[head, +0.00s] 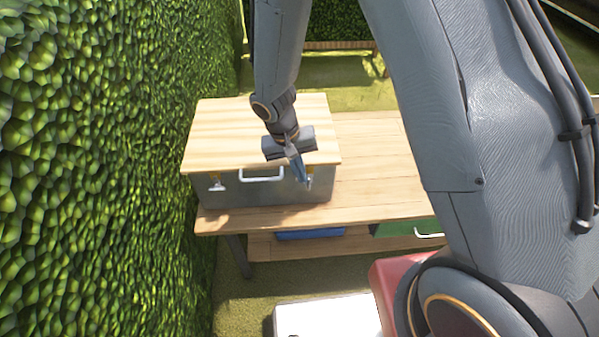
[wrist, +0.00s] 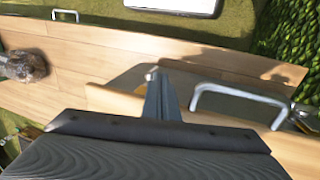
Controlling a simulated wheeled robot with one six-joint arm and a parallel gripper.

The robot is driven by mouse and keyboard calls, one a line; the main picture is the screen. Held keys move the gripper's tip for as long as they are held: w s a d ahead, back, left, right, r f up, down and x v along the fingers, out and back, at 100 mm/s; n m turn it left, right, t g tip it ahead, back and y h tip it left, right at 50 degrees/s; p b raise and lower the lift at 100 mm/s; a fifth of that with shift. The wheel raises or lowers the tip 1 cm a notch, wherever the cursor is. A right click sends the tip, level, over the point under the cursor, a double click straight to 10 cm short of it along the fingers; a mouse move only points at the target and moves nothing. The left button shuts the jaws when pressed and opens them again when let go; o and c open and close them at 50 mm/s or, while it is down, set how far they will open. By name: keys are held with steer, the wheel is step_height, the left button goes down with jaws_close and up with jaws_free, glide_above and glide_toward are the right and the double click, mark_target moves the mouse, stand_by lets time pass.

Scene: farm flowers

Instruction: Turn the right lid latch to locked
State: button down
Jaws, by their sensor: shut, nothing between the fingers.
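A grey box (head: 240,196) with a pale wooden lid (head: 230,125) stands on a wooden bench. The right lid latch (head: 309,182) is on its front, near the right corner, partly hidden by my gripper. My gripper (head: 304,180) is shut and empty, pointing down right at this latch; I cannot tell if they touch. The latch's turn position is not clear. The left latch (head: 216,183) is on the far side of the front handle (head: 262,178).
The bench top (head: 370,165) is clear right of the box in the head view. A blue thing (head: 310,234) and a green one (head: 395,229) are below. A hedge (head: 90,170) stands close at left.

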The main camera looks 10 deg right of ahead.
steer(key=shift+d+r+y+p, duration=0.15)
steer(key=shift+d+y+p, duration=0.2)
steer(key=shift+y, duration=0.35)
